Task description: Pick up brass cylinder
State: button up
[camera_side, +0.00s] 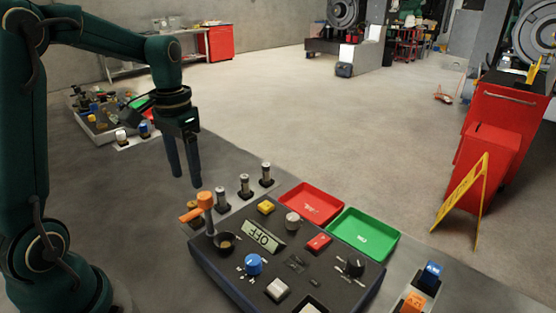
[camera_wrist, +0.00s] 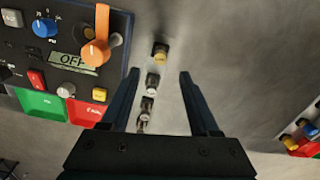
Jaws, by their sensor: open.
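The brass cylinder (camera_wrist: 160,54) stands in a dark holder at the far end of a row in the wrist view. In the side view it is mostly hidden behind the orange lever on the panel. My gripper (camera_side: 187,181) is open and empty, pointing down above the row. In the wrist view my gripper (camera_wrist: 158,74) has its fingers spread on either side of the row, with the brass cylinder just beyond the fingertips.
Silver cylinders (camera_side: 245,185) stand in the same row. Close by is a control panel (camera_side: 330,268) with an orange lever (camera_side: 204,201), knobs and buttons. A red tray (camera_side: 311,204) and a green tray (camera_side: 363,236) lie behind it. Bare grey surface lies left of the row.

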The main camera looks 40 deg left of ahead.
aim_at(192, 203)
notch_tip(192, 203, down, 10)
jog(key=shift+f, duration=0.1)
dwell(0.4)
grip_shut()
